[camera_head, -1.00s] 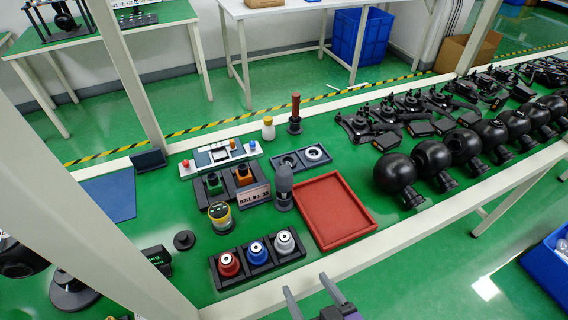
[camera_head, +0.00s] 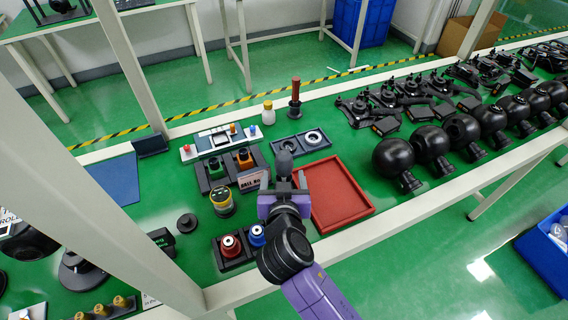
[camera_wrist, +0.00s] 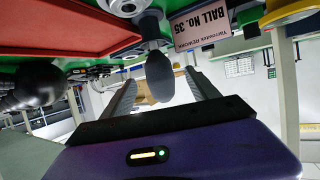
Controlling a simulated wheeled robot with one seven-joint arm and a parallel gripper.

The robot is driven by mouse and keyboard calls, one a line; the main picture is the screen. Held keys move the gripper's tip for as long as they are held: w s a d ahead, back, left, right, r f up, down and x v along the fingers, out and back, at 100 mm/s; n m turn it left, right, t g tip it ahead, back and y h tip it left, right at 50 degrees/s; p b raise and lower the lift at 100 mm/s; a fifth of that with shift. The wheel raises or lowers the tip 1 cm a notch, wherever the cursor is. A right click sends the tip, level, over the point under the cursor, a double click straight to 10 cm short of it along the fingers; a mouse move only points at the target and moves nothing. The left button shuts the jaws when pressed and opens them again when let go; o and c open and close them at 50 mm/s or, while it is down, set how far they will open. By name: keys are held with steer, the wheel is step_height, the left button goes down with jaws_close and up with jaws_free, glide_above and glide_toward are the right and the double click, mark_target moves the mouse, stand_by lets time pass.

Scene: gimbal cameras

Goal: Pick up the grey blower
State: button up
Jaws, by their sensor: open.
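The grey blower (camera_head: 284,160) has a dark, egg-shaped bulb and stands upright on the green bench, left of the red tray. In the head view my gripper (camera_head: 283,182) hides its lower part. In the wrist view, which looks upside down, the blower (camera_wrist: 160,77) shows between the two fingers of my gripper (camera_wrist: 160,82). The fingers are open and a gap shows on each side of the bulb. How deep the bulb lies between the fingertips I cannot tell.
The red tray (camera_head: 368,208) lies close on the right. A sign reading "BALL No. 35" (camera_wrist: 214,28) and a rack with green and orange pieces stand close on the left. A rack with red and blue pieces (camera_head: 230,246) is nearer. Several black spheres (camera_head: 393,157) stand farther right.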

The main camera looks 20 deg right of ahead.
mark_target(284, 172)
steer(key=shift+p+x, duration=0.65)
steer(key=shift+x, duration=2.45)
steer(key=shift+f, duration=0.15)
jaws_close()
